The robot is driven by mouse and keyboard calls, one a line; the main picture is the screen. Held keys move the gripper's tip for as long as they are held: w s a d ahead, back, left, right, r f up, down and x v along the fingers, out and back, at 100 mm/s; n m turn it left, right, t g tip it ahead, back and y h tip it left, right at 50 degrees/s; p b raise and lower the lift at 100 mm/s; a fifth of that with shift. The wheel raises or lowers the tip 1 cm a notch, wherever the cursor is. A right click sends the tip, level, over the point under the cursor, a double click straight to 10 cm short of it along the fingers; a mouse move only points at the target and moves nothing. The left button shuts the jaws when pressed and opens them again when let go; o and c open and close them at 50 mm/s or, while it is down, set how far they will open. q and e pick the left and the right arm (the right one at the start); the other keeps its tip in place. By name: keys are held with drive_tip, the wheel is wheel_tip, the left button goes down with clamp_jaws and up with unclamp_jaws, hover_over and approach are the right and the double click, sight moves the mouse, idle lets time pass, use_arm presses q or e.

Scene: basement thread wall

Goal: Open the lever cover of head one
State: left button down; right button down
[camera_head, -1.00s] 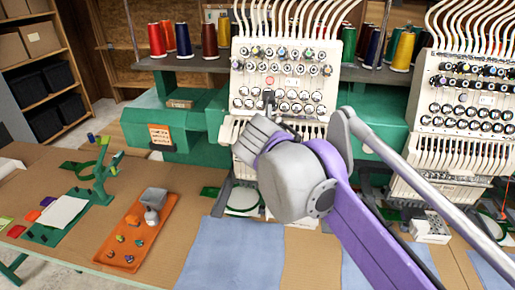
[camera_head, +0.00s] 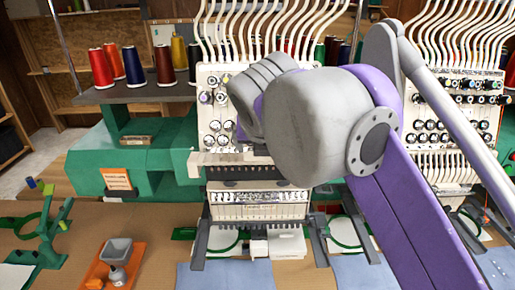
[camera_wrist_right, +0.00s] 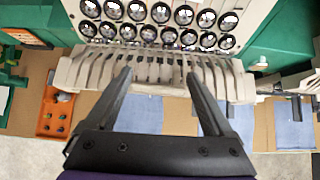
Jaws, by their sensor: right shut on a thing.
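Head one (camera_head: 215,115) is the left white machine head, with rows of round dials. Its pale slotted lever cover (camera_wrist_right: 90,72) juts out below the dials in the right wrist view. In the head view, a pale strip of it (camera_head: 222,158) shows below the dial panel, with a dark slotted band under it. My right gripper (camera_wrist_right: 158,76) has its two dark fingers over the cover, apart from each other but shut on it. My own wrist hides the fingers in the head view. My left gripper is not in view.
A second head (camera_head: 455,130) stands to the right. Thread cones (camera_head: 133,64) line the shelf. An orange tray (camera_head: 130,268) and a green stand (camera_head: 48,232) are on the table at left. Blue cloth (camera_head: 225,275) lies in front of head one.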

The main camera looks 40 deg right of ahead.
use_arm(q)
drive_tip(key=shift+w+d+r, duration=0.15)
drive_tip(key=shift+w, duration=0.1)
use_arm(e)
drive_tip(key=shift+w+d+r+g, duration=0.15)
drive_tip(key=shift+w+r+g, duration=0.1)
drive_tip(key=shift+g, duration=0.15)
drive_tip(key=shift+y, duration=0.3)
drive_tip(key=shift+f, duration=0.1)
drive_tip(key=shift+c, duration=0.6)
unclamp_jaws()
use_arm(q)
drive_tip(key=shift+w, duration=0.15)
use_arm(e)
drive_tip(key=shift+o, duration=0.6)
drive_tip(key=shift+w+d, duration=0.1)
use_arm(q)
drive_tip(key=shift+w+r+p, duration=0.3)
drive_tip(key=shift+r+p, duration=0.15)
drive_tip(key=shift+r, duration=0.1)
use_arm(e)
drive_tip(key=v, duration=1)
drive_tip(key=shift+a+r, duration=0.2)
drive_tip(key=shift+r, duration=0.1)
